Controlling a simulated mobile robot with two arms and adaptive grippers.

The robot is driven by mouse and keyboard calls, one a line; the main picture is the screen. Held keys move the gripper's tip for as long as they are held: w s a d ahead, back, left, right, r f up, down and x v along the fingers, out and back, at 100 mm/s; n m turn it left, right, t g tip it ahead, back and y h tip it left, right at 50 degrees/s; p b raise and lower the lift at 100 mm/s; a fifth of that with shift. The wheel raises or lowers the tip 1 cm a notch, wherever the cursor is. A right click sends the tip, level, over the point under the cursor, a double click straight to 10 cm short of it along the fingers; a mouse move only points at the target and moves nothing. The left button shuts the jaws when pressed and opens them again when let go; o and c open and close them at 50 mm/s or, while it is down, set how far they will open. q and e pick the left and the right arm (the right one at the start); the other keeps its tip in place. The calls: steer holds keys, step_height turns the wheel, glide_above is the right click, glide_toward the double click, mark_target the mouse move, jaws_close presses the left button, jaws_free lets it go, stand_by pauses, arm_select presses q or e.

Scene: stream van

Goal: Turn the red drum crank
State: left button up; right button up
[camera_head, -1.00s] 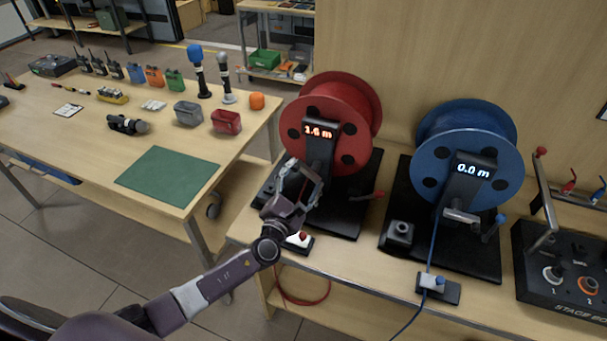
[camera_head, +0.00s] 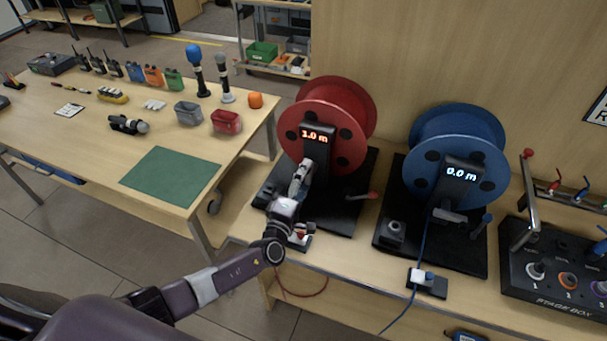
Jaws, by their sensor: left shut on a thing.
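The red drum (camera_head: 345,98) stands on a black base on the bench, its display (camera_head: 318,136) reading 1.0 m. My left gripper (camera_head: 305,168) is in front of the drum just below the display. It is shut on the red drum crank, which is mostly hidden behind the fingers. A lever with a red knob (camera_head: 372,195) sticks out at the right of the base, apart from the gripper. A white and red block (camera_head: 300,238) lies at the bench edge under my wrist. My right gripper is not in view.
The blue drum (camera_head: 455,130), reading 0.0 m, stands to the right. Beyond it is a black stage box (camera_head: 560,265). A blue cable runs over the bench edge. The left table holds a green mat (camera_head: 170,176), microphones, radios and small bins.

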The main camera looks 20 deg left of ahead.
arm_select(q)
steer(key=m+p, duration=0.1)
steer(key=m, duration=0.2)
steer(key=m+p, duration=0.1)
steer(key=m, duration=0.2)
steer(key=d+m+p, duration=0.1)
steer(key=m+p, duration=0.1)
steer(key=m, duration=0.1)
steer(key=shift+s+d, duration=0.1)
steer(key=shift+d+f+m+p, duration=0.2)
steer(key=shift+m+p, duration=0.25)
steer(key=shift+m, duration=0.75)
steer(key=shift+d+f+m+p, duration=0.15)
steer(key=shift+m+p, duration=0.25)
steer(key=shift+m, duration=0.8)
steer(key=shift+a+m, duration=0.15)
steer(key=shift+m, duration=0.25)
steer(key=o, duration=1.1)
steer(key=shift+o, duration=0.2)
steer(key=shift+c, duration=0.6)
